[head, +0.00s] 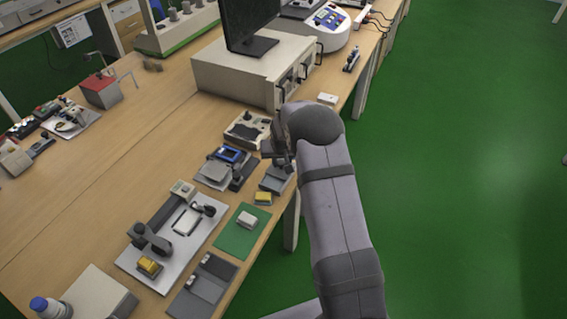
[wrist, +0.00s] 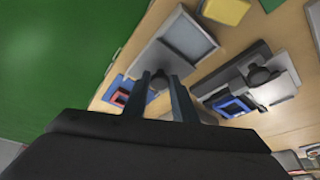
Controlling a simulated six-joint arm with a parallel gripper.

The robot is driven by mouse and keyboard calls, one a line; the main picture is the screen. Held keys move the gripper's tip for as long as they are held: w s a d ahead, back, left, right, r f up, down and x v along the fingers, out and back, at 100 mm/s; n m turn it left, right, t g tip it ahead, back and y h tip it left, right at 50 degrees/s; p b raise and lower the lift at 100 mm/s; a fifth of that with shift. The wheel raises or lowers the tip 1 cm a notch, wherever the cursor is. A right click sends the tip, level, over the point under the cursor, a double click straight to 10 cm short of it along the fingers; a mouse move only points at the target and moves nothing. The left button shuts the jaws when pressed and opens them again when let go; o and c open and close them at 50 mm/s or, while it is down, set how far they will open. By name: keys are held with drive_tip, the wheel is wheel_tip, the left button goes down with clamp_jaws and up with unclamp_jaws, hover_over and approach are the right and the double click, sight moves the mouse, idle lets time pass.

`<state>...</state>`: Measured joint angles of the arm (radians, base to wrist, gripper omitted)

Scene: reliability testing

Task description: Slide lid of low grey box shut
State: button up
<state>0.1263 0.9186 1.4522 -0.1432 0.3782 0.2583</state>
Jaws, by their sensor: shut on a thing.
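The low grey box (wrist: 187,42) shows in the wrist view with its shallow inside uncovered. In the head view the box (head: 275,179) sits near the table's right edge, just below my gripper (head: 280,157). In the wrist view my gripper (wrist: 158,96) has its two fingers on either side of a small dark knob (wrist: 158,80), at the near end of the box. The gripper is shut on this knob. My gripper body hides the area beneath and behind the knob, so most of the lid cannot be made out.
A yellow block (head: 263,198) lies beside the box. A device with a blue frame (head: 229,154) and a grey plate stands to the left. A grey and black unit (head: 247,130) stands behind. The table edge and green floor (head: 450,190) lie to the right.

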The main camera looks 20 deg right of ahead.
drive_tip(key=shift+s+a+b, duration=0.85)
drive_tip(key=shift+s+a, duration=1)
drive_tip(key=shift+a, duration=0.05)
drive_tip(key=shift+s+a+f, duration=0.1)
drive_tip(key=o, duration=0.6)
drive_tip(key=shift+c, duration=0.2)
drive_tip(key=shift+r, duration=0.2)
drive_tip(key=shift+r+p, duration=1.6)
drive_tip(key=shift+r, duration=0.8)
